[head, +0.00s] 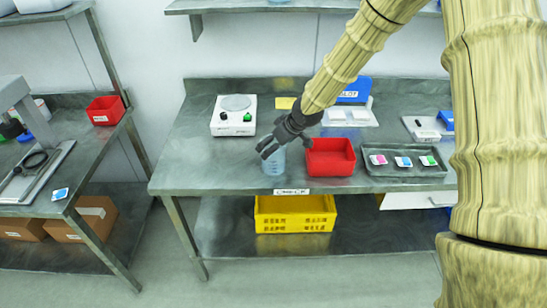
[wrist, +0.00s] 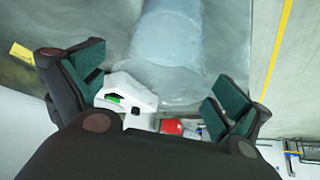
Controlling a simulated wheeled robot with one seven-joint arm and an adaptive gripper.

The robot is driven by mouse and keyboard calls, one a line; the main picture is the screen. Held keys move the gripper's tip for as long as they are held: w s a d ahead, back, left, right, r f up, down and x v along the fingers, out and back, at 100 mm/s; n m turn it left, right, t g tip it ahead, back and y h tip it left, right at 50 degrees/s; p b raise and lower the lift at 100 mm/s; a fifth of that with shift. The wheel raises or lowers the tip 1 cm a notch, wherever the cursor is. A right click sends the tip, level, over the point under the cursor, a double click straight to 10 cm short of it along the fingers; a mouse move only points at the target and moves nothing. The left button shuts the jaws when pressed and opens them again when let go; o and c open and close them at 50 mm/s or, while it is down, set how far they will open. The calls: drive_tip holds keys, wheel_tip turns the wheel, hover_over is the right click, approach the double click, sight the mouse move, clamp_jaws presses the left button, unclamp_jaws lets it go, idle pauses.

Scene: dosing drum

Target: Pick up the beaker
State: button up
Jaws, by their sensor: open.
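The beaker (head: 274,163) is a clear, bluish vessel standing on the metal bench near its front edge. My gripper (head: 270,148) is at the beaker's top in the head view and hides part of its rim. In the wrist view the beaker (wrist: 168,45) shows large and pale between and beyond the fingers. The gripper (wrist: 150,90) is open there, its green-padded fingers spread to either side. I cannot tell whether a finger touches the beaker.
A red bin (head: 330,170) stands close to the right of the beaker. A grey tray (head: 405,171) with small coloured packets lies further right. A white balance (head: 234,128) stands behind left. The bench (head: 200,168) is clear left of the beaker.

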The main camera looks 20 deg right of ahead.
drive_tip(key=shift+w+a+f, duration=0.2)
drive_tip(key=shift+w+f, duration=0.05)
drive_tip(key=shift+f, duration=0.3)
drive_tip(key=c, duration=1.8)
drive_tip(key=shift+c, duration=1)
drive_tip(key=shift+r, duration=0.1)
